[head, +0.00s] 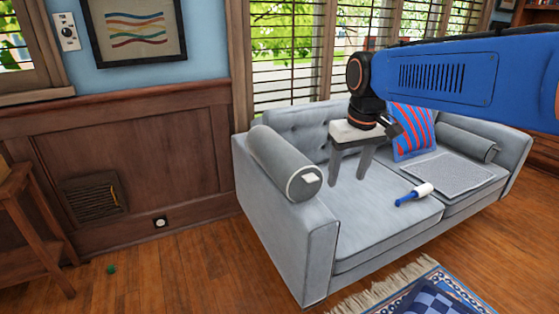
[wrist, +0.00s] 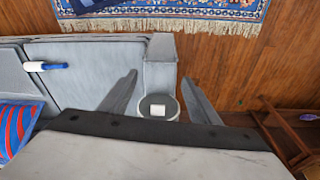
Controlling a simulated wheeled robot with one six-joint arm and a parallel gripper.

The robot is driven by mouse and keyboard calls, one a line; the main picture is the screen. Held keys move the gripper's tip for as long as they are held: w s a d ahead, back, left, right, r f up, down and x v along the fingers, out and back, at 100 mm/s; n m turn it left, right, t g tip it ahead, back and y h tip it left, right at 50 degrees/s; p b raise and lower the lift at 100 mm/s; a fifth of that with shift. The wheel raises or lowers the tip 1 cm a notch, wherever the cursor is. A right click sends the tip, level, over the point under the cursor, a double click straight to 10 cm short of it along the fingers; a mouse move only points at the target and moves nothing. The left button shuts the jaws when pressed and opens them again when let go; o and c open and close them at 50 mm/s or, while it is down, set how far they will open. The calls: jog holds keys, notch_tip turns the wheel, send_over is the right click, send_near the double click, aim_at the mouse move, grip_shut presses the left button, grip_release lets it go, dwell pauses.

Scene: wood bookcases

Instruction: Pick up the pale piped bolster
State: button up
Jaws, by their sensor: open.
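A pale grey bolster (head: 283,160) with light piping around its end and a white label lies along the sofa's left arm in the head view. In the wrist view its round end (wrist: 151,117) shows between my two fingers, and my gripper's body hides the rest. My gripper (head: 347,181) points down, open and empty, and appears just right of the bolster in the head view. Its fingers also show in the wrist view (wrist: 162,72). I see no contact; the exact height gap cannot be told. A darker grey bolster (head: 468,142) lies at the sofa's far end.
The grey sofa (head: 375,222) holds a striped red and blue cushion (head: 412,130), a flat grey pad (head: 447,174) and a lint roller (head: 415,194). A blue patterned rug (head: 420,295) lies in front.

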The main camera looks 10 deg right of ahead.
jog(key=n+g, duration=0.2)
send_near(311, 179)
notch_tip(311, 179, down, 9)
jog(key=shift+f, duration=0.1)
jog(key=shift+s+d+f, duration=0.1)
jog(key=shift+f, duration=1.2)
jog(key=shift+s+d+f, duration=0.1)
jog(key=shift+f, duration=1.2)
jog(key=shift+w, duration=0.1)
grip_shut()
